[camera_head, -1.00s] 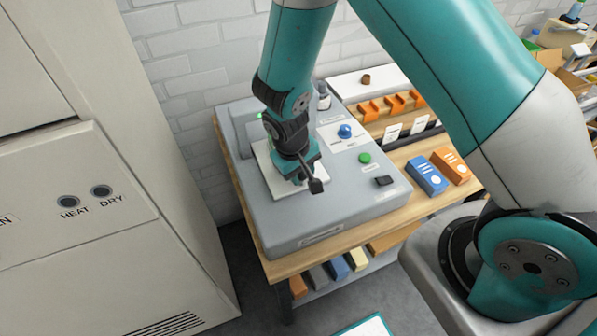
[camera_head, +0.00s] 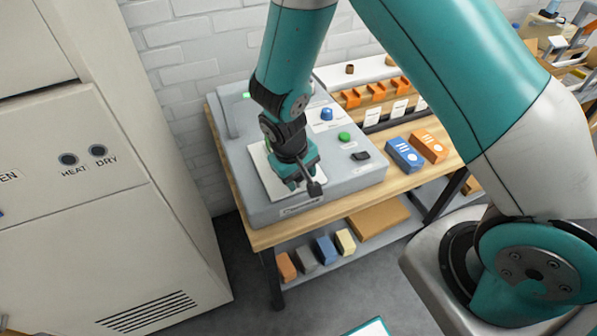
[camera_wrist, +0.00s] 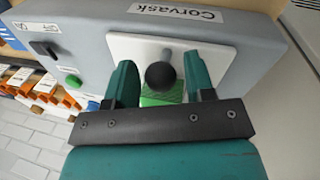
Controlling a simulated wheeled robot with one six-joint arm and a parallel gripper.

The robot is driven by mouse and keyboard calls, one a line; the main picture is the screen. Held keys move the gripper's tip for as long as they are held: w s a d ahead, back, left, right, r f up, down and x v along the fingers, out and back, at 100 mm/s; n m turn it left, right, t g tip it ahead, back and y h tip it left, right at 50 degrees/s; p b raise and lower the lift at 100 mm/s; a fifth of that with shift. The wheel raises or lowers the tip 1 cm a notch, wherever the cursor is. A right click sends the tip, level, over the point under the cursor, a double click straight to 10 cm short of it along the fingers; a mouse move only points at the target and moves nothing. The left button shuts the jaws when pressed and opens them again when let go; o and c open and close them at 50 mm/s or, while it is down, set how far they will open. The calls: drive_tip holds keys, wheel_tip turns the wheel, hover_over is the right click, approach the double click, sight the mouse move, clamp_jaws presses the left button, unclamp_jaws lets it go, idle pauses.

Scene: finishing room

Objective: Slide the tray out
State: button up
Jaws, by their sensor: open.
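The white tray (camera_head: 262,170) is a flat plate on top of the grey machine (camera_head: 350,185), close to its front edge. It also shows in the wrist view (camera_wrist: 222,62). My gripper (camera_head: 300,183) is over the tray, pointing down. In the wrist view my gripper's two teal fingers (camera_wrist: 162,82) are apart. A dark round knob (camera_wrist: 160,75) with a short grey stem shows between them; I see no clear contact. A ribbed green piece (camera_wrist: 162,94) shows below the knob, and I cannot tell what it belongs to.
The machine stands on a wooden bench (camera_head: 420,180) with blue (camera_head: 404,155) and orange (camera_head: 429,146) boxes to its right. A tall beige cabinet (camera_head: 90,230) stands at left. Open floor (camera_head: 330,300) lies in front of the bench.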

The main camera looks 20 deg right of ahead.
drive_tip(key=shift+o, duration=0.4)
drive_tip(key=shift+w, duration=0.15)
drive_tip(key=shift+r, duration=0.1)
drive_tip(key=shift+w+a+r, duration=0.1)
drive_tip(key=shift+a+r, duration=0.05)
drive_tip(key=shift+r, duration=0.1)
drive_tip(key=a+r+b, duration=0.2)
drive_tip(key=a+r, duration=0.1)
drive_tip(key=r, duration=1.3)
drive_tip(key=shift+s+r+b, duration=0.2)
drive_tip(key=shift+s+b, duration=0.15)
drive_tip(key=shift+s, duration=0.05)
